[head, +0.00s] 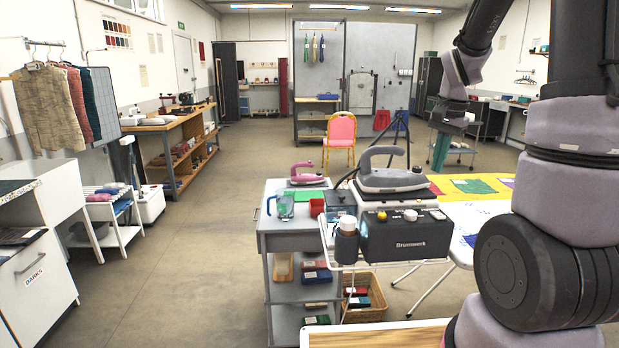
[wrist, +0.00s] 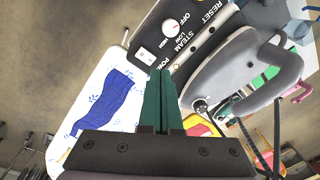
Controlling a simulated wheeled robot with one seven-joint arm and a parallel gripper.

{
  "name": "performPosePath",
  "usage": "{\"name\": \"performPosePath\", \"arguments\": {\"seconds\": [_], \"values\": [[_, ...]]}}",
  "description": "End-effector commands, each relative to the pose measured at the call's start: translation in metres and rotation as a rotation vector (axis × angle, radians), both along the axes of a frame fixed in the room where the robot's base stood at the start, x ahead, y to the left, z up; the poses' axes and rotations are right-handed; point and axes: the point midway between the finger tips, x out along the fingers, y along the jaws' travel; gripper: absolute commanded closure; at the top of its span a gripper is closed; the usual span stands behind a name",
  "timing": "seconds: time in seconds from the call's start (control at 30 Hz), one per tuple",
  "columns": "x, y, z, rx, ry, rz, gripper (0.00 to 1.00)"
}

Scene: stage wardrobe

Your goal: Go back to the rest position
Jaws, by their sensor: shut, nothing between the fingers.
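My gripper (head: 438,165) hangs from my arm at the right of the head view, its green fingers pointing down. In the wrist view my gripper (wrist: 160,75) has its fingers together with nothing between them. In the head view it is above and behind the multicoloured ironing surface (head: 470,186), to the right of the grey iron (head: 392,178). In the wrist view the steam station (wrist: 180,40) and the grey iron (wrist: 240,72) lie beyond the fingers, apart from them as far as I can tell.
A grey cart (head: 285,238) carries a jug (head: 285,206) and a pink iron (head: 305,173). A wicker basket (head: 368,300) sits low beside it. A pink chair (head: 341,130) stands behind. Open floor (head: 190,250) lies to the left, before a white drawer cabinet (head: 35,270) and a clothes rail.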

Motion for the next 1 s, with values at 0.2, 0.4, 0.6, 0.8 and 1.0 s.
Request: {"name": "performPosePath", "arguments": {"seconds": [0.2, 0.4, 0.6, 0.8, 1.0], "values": [[-0.048, 0.040, 0.074, 0.020, -0.186, 0.164, 1.00], [-0.102, 0.072, 0.119, 0.005, -0.346, 0.316, 1.00], [-0.151, 0.094, 0.141, -0.032, -0.477, 0.444, 1.00], [-0.173, 0.104, 0.147, -0.058, -0.537, 0.505, 1.00], [-0.176, 0.105, 0.147, -0.061, -0.543, 0.513, 1.00]]}}
